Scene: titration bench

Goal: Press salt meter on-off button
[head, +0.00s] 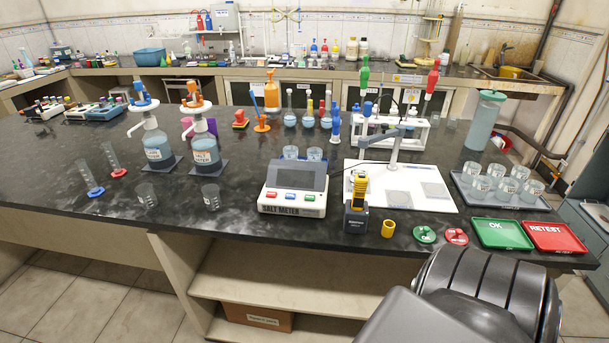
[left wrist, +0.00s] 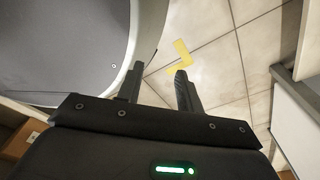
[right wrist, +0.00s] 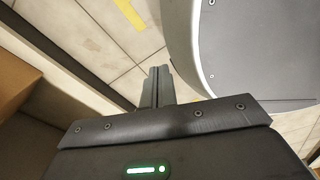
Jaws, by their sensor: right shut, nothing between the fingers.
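The salt meter (head: 292,211) is a pale box on the front middle of the dark bench in the head view. My left gripper (left wrist: 157,78) is open and empty over the floor in the left wrist view. My right gripper (right wrist: 158,72) is shut with nothing in it, over the floor in the right wrist view. Neither gripper shows in the head view, and both are away from the meter.
A yellow-and-black handheld device (head: 356,215) stands just right of the meter, near a white stand plate (head: 400,200). Two beakers (head: 303,154) are behind the meter. A beaker (head: 211,197) stands to its left. Green (head: 502,235) and red (head: 553,238) trays lie at the right.

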